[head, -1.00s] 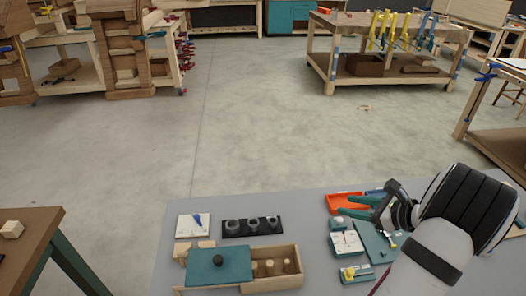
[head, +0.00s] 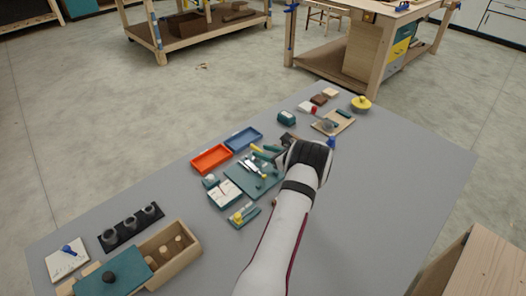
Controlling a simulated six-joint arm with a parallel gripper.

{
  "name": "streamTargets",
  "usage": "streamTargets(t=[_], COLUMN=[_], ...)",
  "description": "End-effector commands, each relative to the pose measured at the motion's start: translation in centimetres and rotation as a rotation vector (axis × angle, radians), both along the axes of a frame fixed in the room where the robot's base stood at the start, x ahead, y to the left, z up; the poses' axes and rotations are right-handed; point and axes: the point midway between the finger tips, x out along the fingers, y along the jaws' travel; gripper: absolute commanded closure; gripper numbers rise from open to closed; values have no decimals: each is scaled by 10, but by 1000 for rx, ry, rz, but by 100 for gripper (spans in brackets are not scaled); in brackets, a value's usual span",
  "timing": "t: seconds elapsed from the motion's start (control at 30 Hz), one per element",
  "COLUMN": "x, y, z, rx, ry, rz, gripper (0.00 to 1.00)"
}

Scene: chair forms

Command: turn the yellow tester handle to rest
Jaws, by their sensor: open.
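Several small yellow parts show in the head view, and I cannot tell for sure which is the tester handle. One yellow piece (head: 238,217) sits on a small teal base near the front of the group. Another small yellow piece (head: 263,177) is on a teal board (head: 240,178) that also carries silvery parts. A white box with a marked face (head: 224,193) stands beside that board.
An orange tray (head: 211,158) and a blue tray (head: 243,138) lie left of my gripper. A wooden box with a teal lid (head: 118,276) and a black cup holder (head: 131,224) are at lower left. A yellow round knob (head: 361,103) stands at the far right. The table's right side is bare.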

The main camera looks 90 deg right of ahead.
Motion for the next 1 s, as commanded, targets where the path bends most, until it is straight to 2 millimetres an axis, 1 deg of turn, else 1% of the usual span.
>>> streamTargets(t=[0.1,0.33,0.47,0.5,0.57,0.6,1.0], x=[4,4,4,4,4,4,5], y=[-4,-4,-4,-4,-4,-4,-3], z=[-2,-2,-2,-2,-2,-2,-2], rx=[1,1,0,0,0,0,2], ry=[-1,-1,0,0,0,0,-1], rz=[0,0,1,1,1,1,-13], gripper=[55,55,78,86,96,100,100])
